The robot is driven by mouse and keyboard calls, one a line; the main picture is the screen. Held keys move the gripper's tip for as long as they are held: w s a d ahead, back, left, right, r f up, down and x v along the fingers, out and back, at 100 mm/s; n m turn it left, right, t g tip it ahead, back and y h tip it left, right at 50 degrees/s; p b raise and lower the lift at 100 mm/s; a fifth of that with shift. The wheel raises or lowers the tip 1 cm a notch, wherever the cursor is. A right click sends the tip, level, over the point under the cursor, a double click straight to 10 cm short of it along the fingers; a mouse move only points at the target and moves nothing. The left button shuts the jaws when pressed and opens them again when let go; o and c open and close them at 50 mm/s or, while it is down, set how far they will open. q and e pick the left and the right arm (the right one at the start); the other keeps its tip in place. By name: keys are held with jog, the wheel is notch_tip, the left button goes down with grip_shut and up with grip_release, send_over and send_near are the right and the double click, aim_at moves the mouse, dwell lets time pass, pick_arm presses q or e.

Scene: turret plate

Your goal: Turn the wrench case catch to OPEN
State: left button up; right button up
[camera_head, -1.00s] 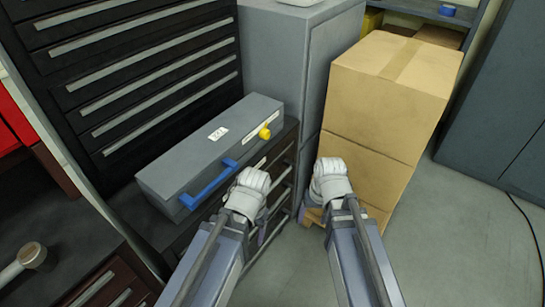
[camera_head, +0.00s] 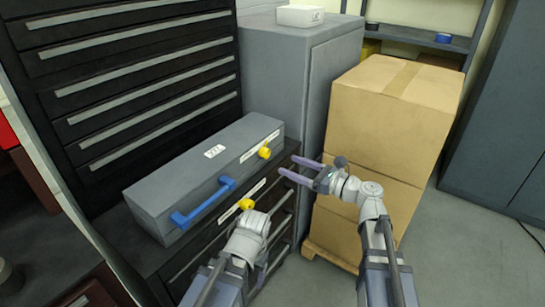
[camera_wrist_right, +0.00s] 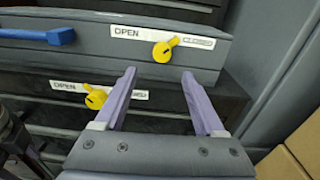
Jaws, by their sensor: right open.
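The grey wrench case (camera_head: 205,185) lies on a dark drawer cabinet, its front bearing a blue handle (camera_head: 203,202) and a yellow catch (camera_head: 265,152). In the right wrist view the catch (camera_wrist_right: 163,51) sits between the OPEN and CLOSED words, its lever tilted up and right toward CLOSED. My right gripper (camera_head: 289,165) is open and empty, right of the catch and apart from it. In its wrist view the fingertips (camera_wrist_right: 158,72) straddle a spot just below the catch. My left gripper (camera_head: 262,272) is low in front of the cabinet; its fingers are mostly hidden behind its wrist.
A second yellow catch (camera_head: 246,204) with its own OPEN label is on the drawer front below the case. Stacked cardboard boxes (camera_head: 385,125) stand right of my right gripper. A tall grey cabinet (camera_head: 290,75) stands behind. Floor (camera_head: 470,250) is clear at right.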

aim_at(268, 154)
jog(key=shift+r+x, duration=0.15)
jog(key=shift+x, duration=1.8)
jog(key=shift+r+x, duration=0.1)
jog(key=shift+x, duration=1.8)
jog(key=shift+w, duration=0.1)
grip_shut()
